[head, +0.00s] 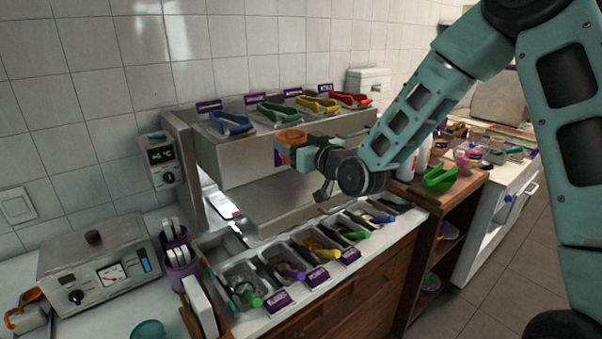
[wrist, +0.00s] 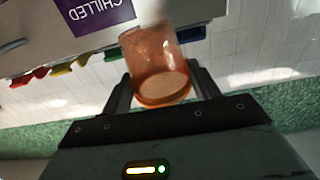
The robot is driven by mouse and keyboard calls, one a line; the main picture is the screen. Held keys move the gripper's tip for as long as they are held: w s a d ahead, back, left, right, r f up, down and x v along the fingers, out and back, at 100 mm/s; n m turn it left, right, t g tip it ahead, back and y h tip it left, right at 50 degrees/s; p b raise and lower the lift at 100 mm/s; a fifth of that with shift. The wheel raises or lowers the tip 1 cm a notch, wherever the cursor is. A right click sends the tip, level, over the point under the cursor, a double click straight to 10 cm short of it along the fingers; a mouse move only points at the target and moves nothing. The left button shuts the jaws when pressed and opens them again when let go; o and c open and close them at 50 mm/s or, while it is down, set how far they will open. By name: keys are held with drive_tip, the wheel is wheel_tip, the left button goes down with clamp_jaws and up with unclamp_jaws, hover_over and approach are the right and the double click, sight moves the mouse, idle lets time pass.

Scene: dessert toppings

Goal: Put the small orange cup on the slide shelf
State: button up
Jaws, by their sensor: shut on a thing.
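My gripper (head: 291,148) is shut on the small orange cup (head: 291,135), held in front of the upper tier of the metal rack. In the wrist view the translucent orange cup (wrist: 154,62) sits between the two fingers, its round end toward the palm. The metal rack (head: 235,165) has an upper tier and a lower metal surface (head: 275,204), which is bare where it shows. I cannot tell for certain which part is the slide shelf. My gripper and wrist hide part of the rack behind them.
Blue (head: 230,123), green, yellow and red tongs lie in trays along the upper tier. A row of topping bins with utensils and purple labels (head: 278,300) lines the counter below. A metal appliance (head: 102,266) stands at left. A purple sign (wrist: 98,14) reads "CHILLED".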

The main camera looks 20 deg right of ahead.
drive_tip(key=shift+w+a+f, duration=0.1)
drive_tip(key=shift+w+a, duration=0.05)
drive_tip(key=shift+w, duration=0.1)
drive_tip(key=shift+f+p, duration=1.5)
drive_tip(key=shift+f, duration=3.3)
drive_tip(key=o, duration=1)
drive_tip(key=shift+c, duration=0.2)
